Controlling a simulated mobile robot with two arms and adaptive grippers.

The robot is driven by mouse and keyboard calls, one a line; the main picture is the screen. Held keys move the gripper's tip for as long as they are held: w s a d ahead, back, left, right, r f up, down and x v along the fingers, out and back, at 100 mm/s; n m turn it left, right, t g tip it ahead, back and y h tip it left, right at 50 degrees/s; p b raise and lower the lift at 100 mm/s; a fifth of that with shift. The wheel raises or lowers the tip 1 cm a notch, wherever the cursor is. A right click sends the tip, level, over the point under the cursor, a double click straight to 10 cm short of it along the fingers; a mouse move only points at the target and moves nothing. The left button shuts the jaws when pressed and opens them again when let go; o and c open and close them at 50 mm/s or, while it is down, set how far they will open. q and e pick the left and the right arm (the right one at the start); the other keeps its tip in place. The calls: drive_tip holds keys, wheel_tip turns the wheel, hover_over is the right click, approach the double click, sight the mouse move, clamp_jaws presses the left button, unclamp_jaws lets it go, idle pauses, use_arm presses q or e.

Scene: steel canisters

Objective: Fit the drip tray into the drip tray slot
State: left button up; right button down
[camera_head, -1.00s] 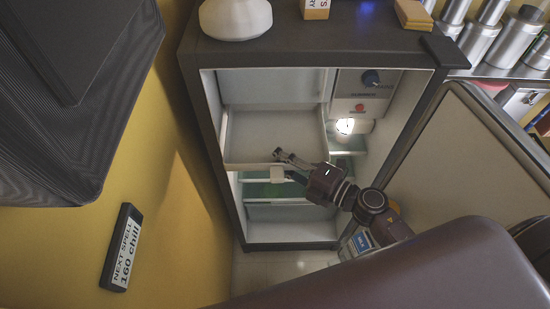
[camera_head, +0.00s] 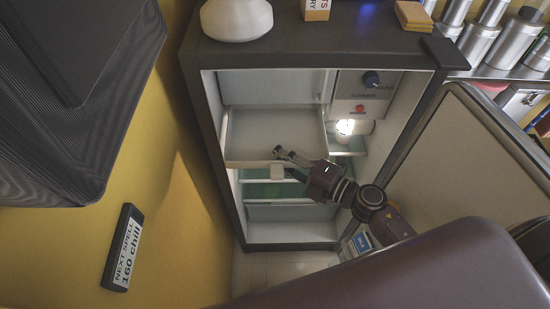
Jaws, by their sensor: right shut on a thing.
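The drip tray (camera_head: 275,128) is a shallow, pale tray in the upper part of the open fridge, below the white inner back wall. Its front edge faces me, with a small pale tab (camera_head: 279,170) at its middle. My right gripper (camera_head: 279,153) reaches in from the right and is shut on the tray's front edge near the tab. The tray lies between the fridge's side walls. The slot itself is hidden by the tray, so I cannot tell how its sides sit in it. My left gripper is not in view.
Pale shelves (camera_head: 275,190) lie below the tray. A control panel (camera_head: 362,90) with a dark knob and a lit lamp (camera_head: 345,126) are at the right. The fridge door (camera_head: 470,170) stands open on the right. A white vase (camera_head: 236,18) stands on the fridge top.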

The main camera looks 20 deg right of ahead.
sight(275, 137)
drive_tip(key=shift+w+d+b, duration=0.15)
drive_tip(key=shift+w+d, duration=0.2)
drive_tip(key=shift+w, duration=0.85)
drive_tip(key=shift+w+d+b, duration=0.1)
drive_tip(key=shift+w+d, duration=0.25)
drive_tip(key=shift+w, duration=0.85)
drive_tip(key=shift+w+d+b, duration=0.15)
drive_tip(key=shift+w+d, duration=0.2)
drive_tip(key=shift+w, duration=0.85)
drive_tip(key=shift+w+d+b, duration=0.3)
drive_tip(key=shift+w+b, duration=0.05)
drive_tip(key=shift+w, duration=0.7)
drive_tip(key=shift+w+d+b, duration=0.3)
drive_tip(key=shift+w, duration=0.7)
drive_tip(key=shift+w+d+b, duration=0.3)
drive_tip(key=shift+w+b, duration=0.05)
drive_tip(key=shift+w, duration=0.7)
drive_tip(key=shift+w+d+b, duration=0.25)
drive_tip(key=shift+w+b, duration=0.15)
drive_tip(key=shift+w, duration=0.5)
drive_tip(key=shift+w+d+r, duration=0.1)
drive_tip(key=shift+w, duration=0.15)
drive_tip(key=c, duration=1.6)
unclamp_jaws()
drive_tip(key=shift+r, duration=0.1)
drive_tip(key=shift+w+r, duration=0.1)
